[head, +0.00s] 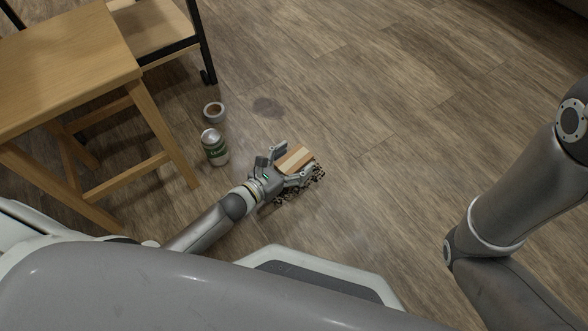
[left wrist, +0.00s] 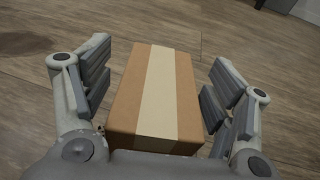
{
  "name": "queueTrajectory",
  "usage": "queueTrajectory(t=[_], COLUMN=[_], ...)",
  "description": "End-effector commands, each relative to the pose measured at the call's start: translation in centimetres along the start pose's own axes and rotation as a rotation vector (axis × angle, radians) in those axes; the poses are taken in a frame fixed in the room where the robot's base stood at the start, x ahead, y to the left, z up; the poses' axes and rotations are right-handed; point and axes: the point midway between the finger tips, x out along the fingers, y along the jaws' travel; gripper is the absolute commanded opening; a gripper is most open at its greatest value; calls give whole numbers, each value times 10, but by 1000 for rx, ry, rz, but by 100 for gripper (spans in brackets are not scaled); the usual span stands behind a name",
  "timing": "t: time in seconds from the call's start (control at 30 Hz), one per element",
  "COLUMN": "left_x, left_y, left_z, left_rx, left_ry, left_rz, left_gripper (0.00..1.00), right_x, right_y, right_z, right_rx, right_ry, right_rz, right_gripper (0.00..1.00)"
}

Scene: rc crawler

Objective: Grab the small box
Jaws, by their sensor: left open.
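The small box (head: 295,158) is brown cardboard with a pale tape strip along its top. In the head view it lies low over the floor, at my left gripper (head: 287,164). In the left wrist view the box (left wrist: 157,98) sits between the two open fingers of the left gripper (left wrist: 155,92). A gap shows on each side of the box in that view. What is directly under the box is mostly hidden. My right arm shows at the right of the head view, but its gripper is out of the picture.
A can (head: 214,147) and a small cup (head: 213,111) stand on the floor left of the box. The floor to the right is clear.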

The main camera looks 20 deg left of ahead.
Motion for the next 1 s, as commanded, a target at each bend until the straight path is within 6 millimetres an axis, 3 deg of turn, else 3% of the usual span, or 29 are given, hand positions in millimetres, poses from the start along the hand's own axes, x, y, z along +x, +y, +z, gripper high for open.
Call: queueTrajectory(t=[0.2, 0.57, 1.0], left_x=[0, 0, -1], left_y=[0, 0, 0], left_z=[1, 1, 6], left_rx=[0, 0, 1], left_ry=[0, 0, 0], left_rz=[0, 0, 0], left_gripper=[78, 32, 30], right_x=[0, 0, 5], right_y=[0, 0, 1], right_z=[0, 0, 2], right_rx=[0, 0, 0], right_ry=[0, -1, -1], right_rz=[0, 0, 0], right_gripper=[40, 40, 40])
